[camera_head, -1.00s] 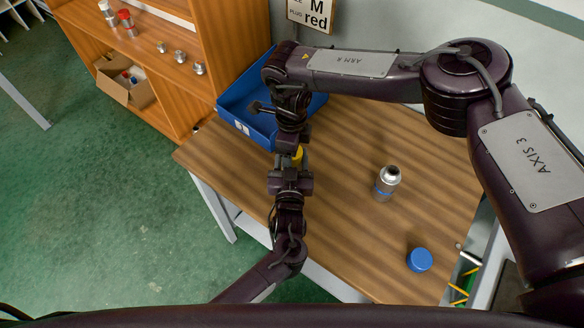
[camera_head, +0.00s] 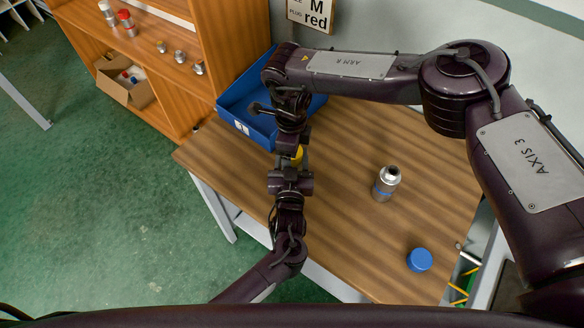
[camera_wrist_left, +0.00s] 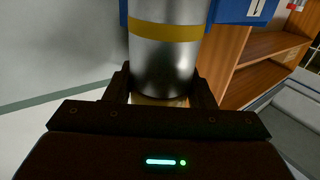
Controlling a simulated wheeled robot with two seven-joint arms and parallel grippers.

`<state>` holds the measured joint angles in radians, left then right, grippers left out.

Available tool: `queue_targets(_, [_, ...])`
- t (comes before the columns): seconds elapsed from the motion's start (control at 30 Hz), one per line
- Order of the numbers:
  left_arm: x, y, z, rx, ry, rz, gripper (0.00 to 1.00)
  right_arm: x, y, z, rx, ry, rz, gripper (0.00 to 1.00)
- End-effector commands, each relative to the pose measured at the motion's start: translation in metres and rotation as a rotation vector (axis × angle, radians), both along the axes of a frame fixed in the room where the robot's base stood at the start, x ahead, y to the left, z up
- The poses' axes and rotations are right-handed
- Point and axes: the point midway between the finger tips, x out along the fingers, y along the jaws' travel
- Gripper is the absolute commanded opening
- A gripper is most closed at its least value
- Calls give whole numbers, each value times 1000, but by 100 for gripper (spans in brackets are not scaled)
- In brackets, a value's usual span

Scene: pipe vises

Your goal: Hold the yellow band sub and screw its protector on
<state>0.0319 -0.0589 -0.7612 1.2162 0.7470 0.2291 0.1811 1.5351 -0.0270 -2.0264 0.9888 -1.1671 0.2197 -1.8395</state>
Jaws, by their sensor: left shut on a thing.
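The yellow band sub (camera_wrist_left: 165,60) is a silver cylinder with a yellow band, upright in the left wrist view. My left gripper (camera_wrist_left: 163,95) is shut on its lower part, with one finger on each side. In the head view my left gripper (camera_head: 291,172) comes up from below, and my right gripper (camera_head: 293,140) faces it from above. A small yellow patch (camera_head: 297,155) shows between them. I cannot tell whether it is the protector or the band. The right fingertips are hidden, and the sub's top end is outside the wrist view.
A silver sub with a blue band (camera_head: 386,184) stands on the wooden table (camera_head: 345,230), right of the grippers. A blue cap (camera_head: 419,260) lies near the front right. A blue bin (camera_head: 236,112) is at the table's back left, behind my right wrist. The table's middle is clear.

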Motion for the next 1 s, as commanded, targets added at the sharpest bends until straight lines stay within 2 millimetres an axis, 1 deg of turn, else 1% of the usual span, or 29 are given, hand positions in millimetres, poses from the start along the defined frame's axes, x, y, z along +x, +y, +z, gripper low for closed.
queue_targets(0.13, [0, 0, 1, 0, -3, 1, 0, 1, 0, 1, 0, -1, -1, 71])
queue_targets(0.23, [0, 0, 1, 0, -3, 2, 0, 1, 0, 6, 1, -2, 0, 71])
queue_targets(0.53, [0, 1, 1, 0, -3, 2, 0, 1, 0, 43, 1, -2, -1, 71])
queue_targets(0.77, [0, 0, 1, 0, -3, 2, 0, 1, 0, 45, 0, -1, -1, 71])
queue_targets(0.8, [0, 0, 1, 0, -3, 2, 0, 1, 0, 45, 0, -1, -1, 72])
queue_targets(0.9, [0, 0, 1, 0, -3, 2, 0, 1, 0, 45, 0, -1, -1, 86])
queue_targets(1.0, [0, 0, 1, 0, -3, 1, 0, 0, 0, 45, 0, 0, -1, 97])
